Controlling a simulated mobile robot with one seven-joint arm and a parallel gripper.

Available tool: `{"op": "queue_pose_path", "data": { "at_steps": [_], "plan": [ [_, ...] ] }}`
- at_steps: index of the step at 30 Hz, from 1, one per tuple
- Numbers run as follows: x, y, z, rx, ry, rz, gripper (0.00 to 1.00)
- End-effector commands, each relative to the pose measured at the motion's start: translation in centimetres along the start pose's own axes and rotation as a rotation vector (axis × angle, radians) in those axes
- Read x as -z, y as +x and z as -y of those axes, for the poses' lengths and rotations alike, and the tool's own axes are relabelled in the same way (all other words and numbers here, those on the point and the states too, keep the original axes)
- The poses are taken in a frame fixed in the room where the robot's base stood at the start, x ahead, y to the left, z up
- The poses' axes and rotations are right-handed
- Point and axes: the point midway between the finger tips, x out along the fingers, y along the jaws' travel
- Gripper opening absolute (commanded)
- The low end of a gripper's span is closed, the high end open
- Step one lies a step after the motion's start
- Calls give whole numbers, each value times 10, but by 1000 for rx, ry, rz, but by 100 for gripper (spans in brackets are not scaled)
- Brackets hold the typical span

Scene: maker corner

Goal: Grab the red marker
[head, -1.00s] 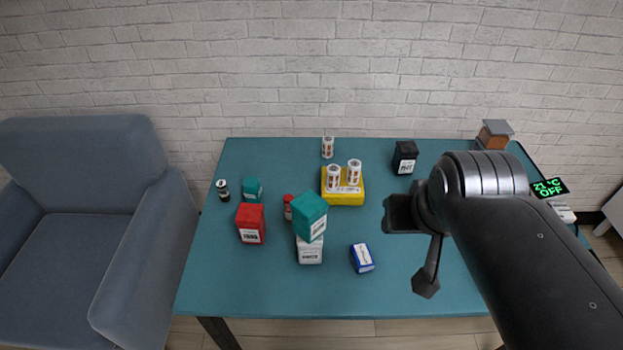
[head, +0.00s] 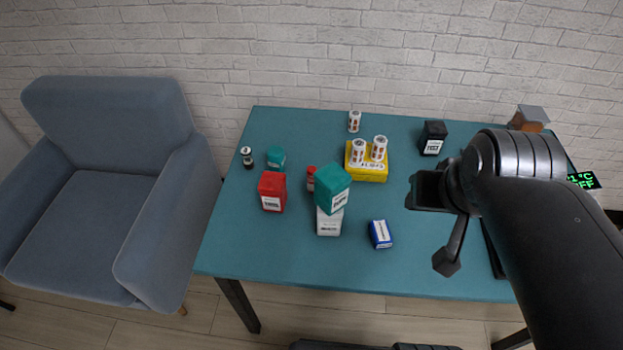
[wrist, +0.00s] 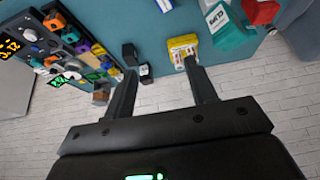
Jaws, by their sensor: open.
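No red marker can be made out for certain. A small upright red cylinder (head: 311,174) stands on the teal table, partly hidden behind a stacked teal box (head: 333,190); I cannot tell what it is. My gripper (head: 428,190) is above the right part of the table in the head view, apart from the boxes. In the wrist view my gripper (wrist: 160,66) has its two fingers spread with nothing between them.
The table (head: 260,240) also bears a red box (head: 271,190), a white box (head: 329,222), a blue box (head: 380,234), a yellow holder (head: 368,172) and a black box (head: 433,138). A panel of coloured items (wrist: 70,40) shows at the wrist view's left. An armchair (head: 100,220) stands left.

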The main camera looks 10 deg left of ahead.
Motion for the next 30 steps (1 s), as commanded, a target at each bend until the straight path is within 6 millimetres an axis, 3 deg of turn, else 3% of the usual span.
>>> {"op": "queue_pose_path", "data": {
  "at_steps": [8,14,23,30],
  "plan": [
    [2,1,1,1,0,3,51],
    [28,11,10,16,8,49,51],
    [90,55,46,40,29,164,51],
    [129,107,84,44,44,255,51]
  ]
}}
